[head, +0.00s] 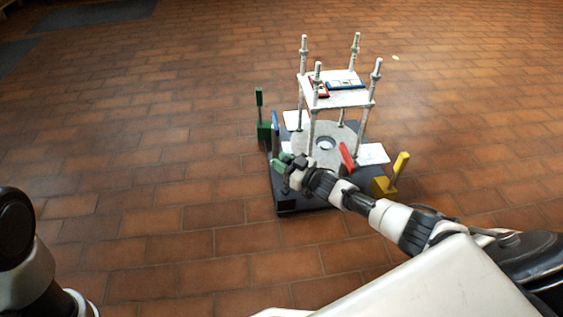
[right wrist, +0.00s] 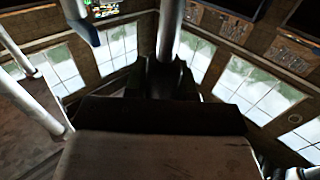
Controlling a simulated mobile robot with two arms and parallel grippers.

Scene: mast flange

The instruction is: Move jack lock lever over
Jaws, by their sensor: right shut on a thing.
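The mast flange rig stands on a dark base (head: 287,205) on the floor. It has a grey round flange (head: 336,133) with a centre hole. I cannot tell which is the jack lock lever. My right gripper (head: 287,166) is at the rig's near left side, shut on a green piece (head: 279,165) mostly hidden by the fingers. My left gripper is out of view.
White posts (head: 303,56) carry a white upper plate (head: 347,97) with small red and blue panels; one stands close to my right gripper. A grey-white post (right wrist: 168,32) rises beyond my fingers in the right wrist view. The tiled floor around is clear.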

